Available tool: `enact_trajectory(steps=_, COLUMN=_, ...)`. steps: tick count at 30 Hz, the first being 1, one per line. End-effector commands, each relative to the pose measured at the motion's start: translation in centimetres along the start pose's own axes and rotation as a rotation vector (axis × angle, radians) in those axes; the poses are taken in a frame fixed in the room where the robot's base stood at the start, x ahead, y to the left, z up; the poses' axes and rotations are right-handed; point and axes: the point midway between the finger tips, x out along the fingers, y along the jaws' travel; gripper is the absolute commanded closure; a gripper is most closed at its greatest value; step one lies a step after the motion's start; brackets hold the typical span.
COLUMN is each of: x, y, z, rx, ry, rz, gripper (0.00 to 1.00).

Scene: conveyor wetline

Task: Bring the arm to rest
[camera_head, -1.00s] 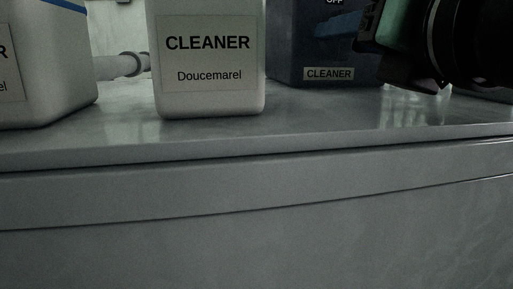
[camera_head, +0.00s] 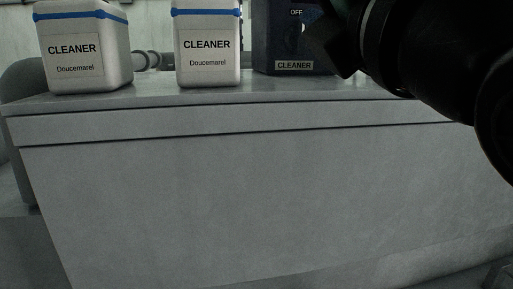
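My arm shows as a large black shape in the upper right of the head view. The dark end of it, with my gripper (camera_head: 335,42), is in front of a dark blue box and covers part of it. The fingertips do not show clearly, so I cannot tell whether the gripper is open or shut, or whether it holds anything.
Two white "CLEANER" containers with blue bands, a left one (camera_head: 110,68) and a middle one (camera_head: 215,77), stand on a grey counter (camera_head: 150,96). A dark blue box (camera_head: 275,40) labelled "CLEANER" stands right of them. Open floor (camera_head: 30,250) shows lower left.

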Motion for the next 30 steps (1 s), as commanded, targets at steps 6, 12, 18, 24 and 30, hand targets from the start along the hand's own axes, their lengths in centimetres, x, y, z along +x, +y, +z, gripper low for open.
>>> enact_trajectory(steps=6, x=-0.8, y=3.6, z=-1.4, rx=0.550, ry=-0.084, rz=0.206, gripper=0.51)
enact_trajectory(steps=12, x=-2.6, y=5.0, z=-2.4, rx=1.105, ry=-0.114, rz=0.393, gripper=0.51)
enact_trajectory(steps=18, x=-5.0, y=4.9, z=-3.9, rx=1.618, ry=-0.097, rz=0.561, gripper=0.51)
enact_trajectory(steps=24, x=-7.1, y=4.5, z=-5.3, rx=1.970, ry=-0.057, rz=0.680, gripper=0.51)
enact_trajectory(steps=30, x=-8.0, y=4.3, z=-5.8, rx=2.099, ry=-0.034, rz=0.729, gripper=0.51)
